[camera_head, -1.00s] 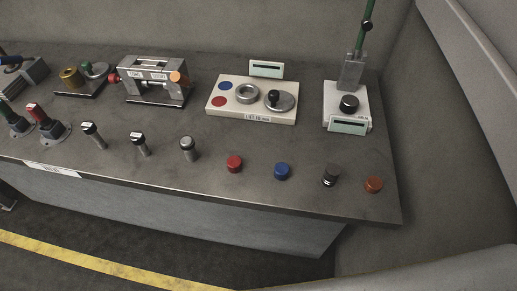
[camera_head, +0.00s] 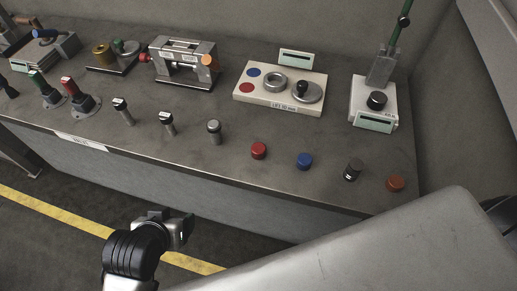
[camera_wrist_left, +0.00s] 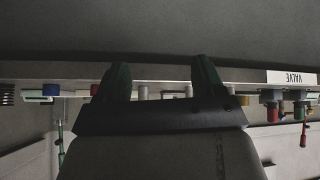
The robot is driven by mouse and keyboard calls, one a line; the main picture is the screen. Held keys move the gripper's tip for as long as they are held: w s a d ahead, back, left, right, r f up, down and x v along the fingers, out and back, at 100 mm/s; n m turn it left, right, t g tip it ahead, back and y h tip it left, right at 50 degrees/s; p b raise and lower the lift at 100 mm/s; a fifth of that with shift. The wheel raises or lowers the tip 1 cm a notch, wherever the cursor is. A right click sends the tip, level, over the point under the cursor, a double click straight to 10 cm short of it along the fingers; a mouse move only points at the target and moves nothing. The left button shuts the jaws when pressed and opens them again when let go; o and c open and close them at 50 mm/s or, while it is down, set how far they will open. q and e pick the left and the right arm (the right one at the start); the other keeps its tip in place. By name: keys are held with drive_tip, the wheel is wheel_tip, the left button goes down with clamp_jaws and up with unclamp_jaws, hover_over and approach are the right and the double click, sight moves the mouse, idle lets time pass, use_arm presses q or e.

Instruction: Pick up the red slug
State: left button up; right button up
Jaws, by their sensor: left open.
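The red slug (camera_head: 258,151) is a short round red cylinder standing near the front edge of the bench, between a grey knobbed pin and a blue slug (camera_head: 304,161). In the left wrist view, which is upside down, the red slug (camera_wrist_left: 95,89) shows small beside one finger. My left gripper (camera_head: 178,221) is in front of the bench, below its front edge and left of the red slug, well apart from it. In the left wrist view its two dark green fingers (camera_wrist_left: 162,80) are spread with nothing between them. My right gripper is out of view.
Pins (camera_head: 167,122), a dark ribbed slug (camera_head: 353,169) and an orange-brown slug (camera_head: 396,184) line the front edge. A white plate (camera_head: 318,92) with discs stands behind the red slug. A VALVE label (camera_head: 82,143) is on the edge. The floor in front is clear.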

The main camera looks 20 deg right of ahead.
use_arm(q)
drive_tip(key=w+d+r+m+t+h, duration=0.2)
drive_tip(key=w+d+r+h, duration=0.15)
drive_tip(key=d, duration=0.55)
drive_tip(key=m+h, duration=0.2)
drive_tip(key=m, duration=0.1)
approach(258, 148)
drive_tip(key=x, duration=0.4)
drive_tip(key=shift+w+f, duration=0.1)
drive_tip(key=shift+f, duration=0.05)
drive_tip(key=shift+x, duration=3)
drive_tip(key=shift+d, duration=0.1)
drive_tip(key=shift+c, duration=0.4)
drive_tip(key=c, duration=1)
